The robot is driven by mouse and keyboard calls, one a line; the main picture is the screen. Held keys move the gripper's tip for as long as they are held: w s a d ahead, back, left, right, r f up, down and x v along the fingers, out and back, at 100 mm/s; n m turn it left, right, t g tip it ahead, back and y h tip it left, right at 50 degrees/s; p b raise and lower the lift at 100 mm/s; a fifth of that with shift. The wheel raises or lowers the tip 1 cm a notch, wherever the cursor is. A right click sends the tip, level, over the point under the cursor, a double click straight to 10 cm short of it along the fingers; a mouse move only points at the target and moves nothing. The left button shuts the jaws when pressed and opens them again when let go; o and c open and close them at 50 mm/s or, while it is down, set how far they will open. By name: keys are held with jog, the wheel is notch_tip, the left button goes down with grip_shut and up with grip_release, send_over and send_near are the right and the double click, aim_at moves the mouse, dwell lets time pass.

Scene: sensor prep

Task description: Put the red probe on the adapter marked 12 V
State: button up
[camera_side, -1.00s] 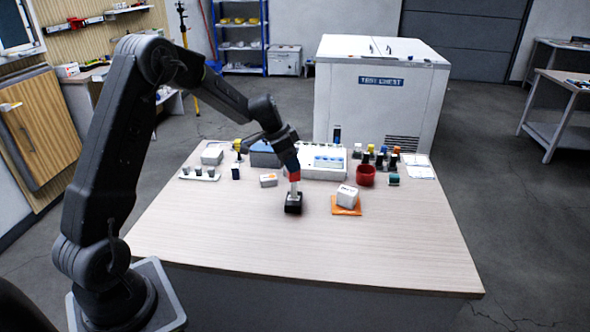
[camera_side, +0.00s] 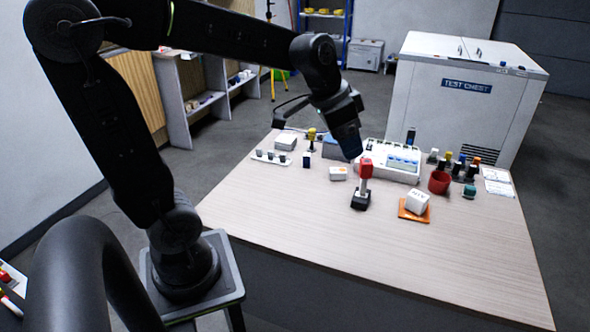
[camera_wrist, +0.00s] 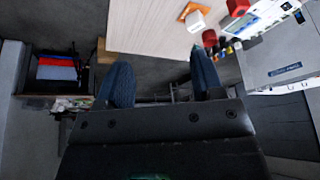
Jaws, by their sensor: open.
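The red probe (camera_side: 366,167) has a red top and pale stem. It stands upright on a small black block (camera_side: 360,201) near the table's middle. A white cube with dark print (camera_side: 417,201) sits on an orange pad (camera_side: 402,212) to its right; the print is too small to read. I cannot tell which piece is the adapter marked 12 V. My gripper (camera_side: 351,155) is open and empty, just above and left of the red top. In the wrist view its fingers (camera_wrist: 162,82) are apart with nothing between them; a red piece (camera_wrist: 237,7) shows at the top.
A red cup (camera_side: 439,182) and several small colour-topped pieces (camera_side: 460,163) stand at the back right. A white device (camera_side: 389,163) stands behind the probe. A white box with an orange mark (camera_side: 338,173) lies left of it. The table front (camera_side: 420,265) is clear.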

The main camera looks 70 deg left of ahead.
jog(key=s+d+f+n+t, duration=0.1)
jog(key=s+d, duration=0.4)
jog(key=s, duration=0.8)
jog(key=shift+n+y, duration=0.4)
jog(key=shift+n, duration=0.2)
